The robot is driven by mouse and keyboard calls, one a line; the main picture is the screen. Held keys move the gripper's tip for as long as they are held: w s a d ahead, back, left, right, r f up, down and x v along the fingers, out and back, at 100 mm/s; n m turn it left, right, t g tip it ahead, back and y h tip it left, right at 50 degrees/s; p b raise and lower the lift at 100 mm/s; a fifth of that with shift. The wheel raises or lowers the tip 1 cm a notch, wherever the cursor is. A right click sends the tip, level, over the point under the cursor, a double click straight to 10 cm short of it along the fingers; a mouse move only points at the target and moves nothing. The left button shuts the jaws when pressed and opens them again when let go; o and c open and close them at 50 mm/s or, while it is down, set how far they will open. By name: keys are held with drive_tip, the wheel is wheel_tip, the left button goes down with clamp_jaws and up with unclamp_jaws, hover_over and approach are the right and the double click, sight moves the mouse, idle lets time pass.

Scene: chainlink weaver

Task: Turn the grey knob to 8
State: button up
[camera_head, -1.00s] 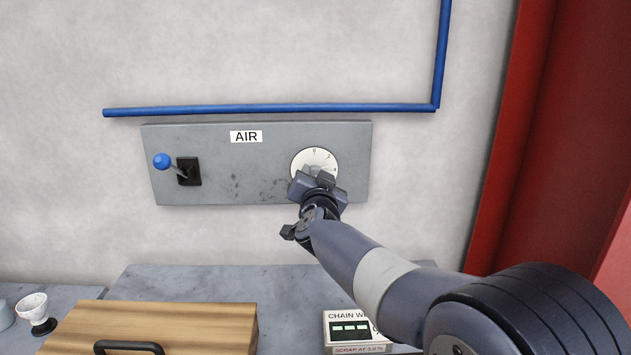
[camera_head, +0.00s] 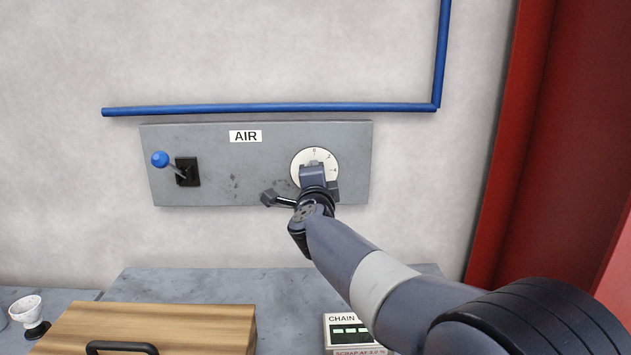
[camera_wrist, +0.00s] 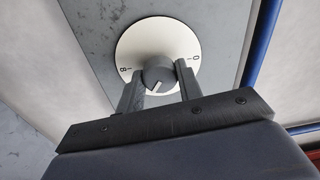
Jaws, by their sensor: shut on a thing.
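The grey knob (camera_wrist: 159,74) sits at the middle of a round white dial (camera_wrist: 146,38), on a grey wall panel marked AIR. In the wrist view a short white line on the knob points down and slightly left. A mark that looks like 8 shows at the dial's left edge and a 0 at its right edge; the lower part of the dial is hidden by my gripper. My gripper (camera_wrist: 158,80) is shut on the knob, one finger on each side. In the head view the dial (camera_head: 302,158) shows above my gripper (camera_head: 313,168), which hides the knob.
A blue-balled lever (camera_head: 160,159) stands at the left of the panel (camera_head: 235,180). A blue pipe (camera_head: 270,108) runs above the panel. Below are a wooden box (camera_head: 190,318) with a black handle, a white cup (camera_head: 26,306) and a chain-labelled display (camera_head: 350,330).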

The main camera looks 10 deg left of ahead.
drive_tip(key=m+b, duration=0.1)
drive_tip(key=m, duration=0.4)
drive_tip(key=m+b, duration=0.1)
drive_tip(key=m, duration=0.4)
drive_tip(key=shift+m+g+h, duration=0.3)
drive_tip(key=shift+h, duration=0.1)
drive_tip(key=shift+m, duration=0.3)
drive_tip(key=o, duration=1)
drive_tip(key=shift+c, duration=0.2)
drive_tip(key=shift+s, duration=0.15)
drive_tip(key=s+d+b, duration=0.1)
drive_tip(key=s+d, duration=0.1)
drive_tip(key=s, duration=0.8)
drive_tip(key=shift+s+b, duration=0.2)
drive_tip(key=shift+b, duration=0.1)
